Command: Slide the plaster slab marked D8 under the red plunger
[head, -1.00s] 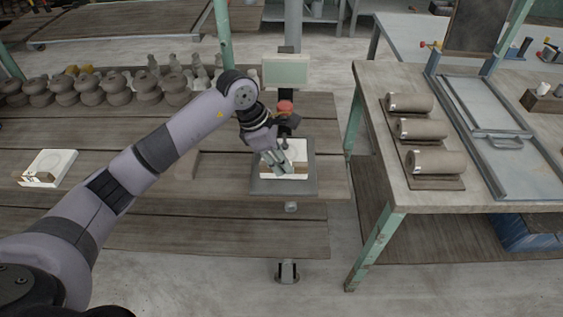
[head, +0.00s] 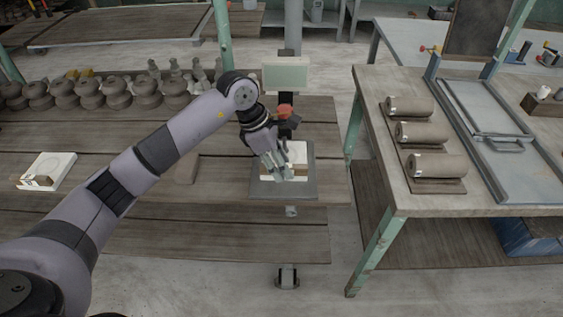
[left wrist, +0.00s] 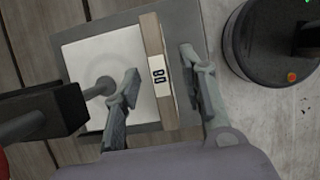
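The white plaster slab (head: 298,150), marked D8 on its brown edge strip, lies on a grey plate (head: 257,187) at the right end of the wooden bench. In the left wrist view the slab (left wrist: 84,62) carries the label on its brown strip (left wrist: 152,45). The red plunger (head: 284,113) stands behind the slab; a dark arm with a grey rod and foot (left wrist: 103,86) reaches over the white face. My left gripper (head: 278,177) is open, its fingers (left wrist: 160,65) on either side of the strip, with gaps visible. My right gripper is out of view.
Another white slab (head: 52,168) with a brown strip lies at the bench's left. A pale screen (head: 285,73) stands behind the plunger. Several clay pots (head: 117,92) line the bench's back. A right-hand table (head: 388,170) holds three clay rolls.

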